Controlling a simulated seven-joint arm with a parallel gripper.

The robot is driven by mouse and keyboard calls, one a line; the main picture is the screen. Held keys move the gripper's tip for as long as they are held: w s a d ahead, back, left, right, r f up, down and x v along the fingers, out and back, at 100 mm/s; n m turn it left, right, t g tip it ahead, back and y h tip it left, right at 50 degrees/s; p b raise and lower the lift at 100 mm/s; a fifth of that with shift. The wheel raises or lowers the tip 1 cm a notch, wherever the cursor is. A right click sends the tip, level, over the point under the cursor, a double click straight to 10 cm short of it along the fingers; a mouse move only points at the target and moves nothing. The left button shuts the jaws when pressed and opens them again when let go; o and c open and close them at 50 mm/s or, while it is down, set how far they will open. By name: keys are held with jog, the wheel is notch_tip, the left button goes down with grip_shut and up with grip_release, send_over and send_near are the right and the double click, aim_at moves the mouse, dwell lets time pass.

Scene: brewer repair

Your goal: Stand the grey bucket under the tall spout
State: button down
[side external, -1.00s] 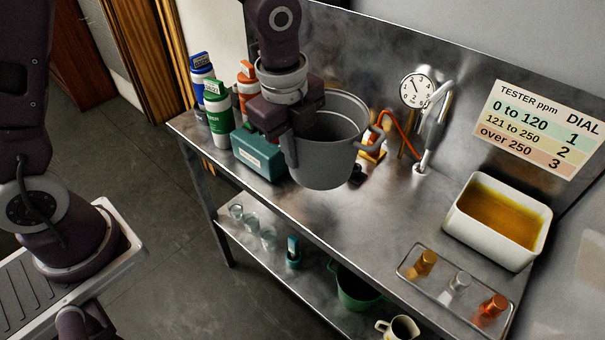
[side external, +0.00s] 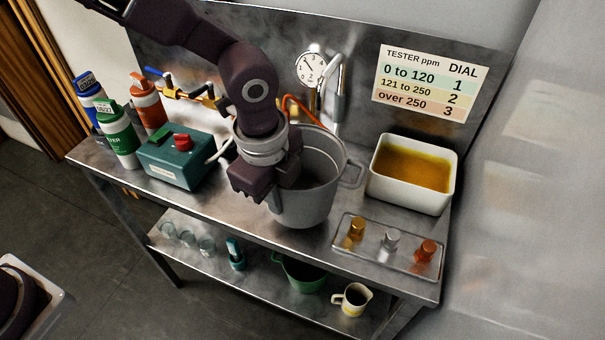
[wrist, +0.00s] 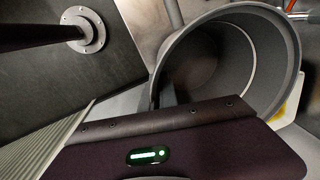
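The grey bucket (side external: 315,205) is upright near the counter's front edge, in front of the tall spout (side external: 338,85), the silver bent tap at the back panel. Its open mouth (wrist: 225,60) fills the upper right of the wrist view, with no contents visible. My gripper (side external: 276,205) is at the bucket's left rim and appears shut on its wall; the fingertips are mostly hidden. A dark finger (wrist: 168,88) shows at the rim in the wrist view. I cannot tell whether the bucket's base touches the counter.
A white basin (side external: 375,190) of amber liquid and a tray (side external: 375,256) with three knobs stand right of the bucket. A teal box (side external: 175,165) and several bottles stand left. A round dial (side external: 311,68) and orange hose (side external: 298,103) are behind.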

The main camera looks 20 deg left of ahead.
jog(key=w, duration=0.9)
jog(key=shift+w, duration=0.2)
notch_tip(320, 180, down, 3)
jog(key=shift+s+f, duration=0.1)
jog(key=shift+f, duration=0.2)
jog(key=shift+f, duration=0.1)
jog(key=c, duration=1.6)
grip_release()
jog(key=shift+c, duration=0.2)
notch_tip(320, 180, up, 12)
jog(key=s, duration=0.1)
jog(key=shift+s+a, duration=0.15)
jog(key=shift+r, duration=0.2)
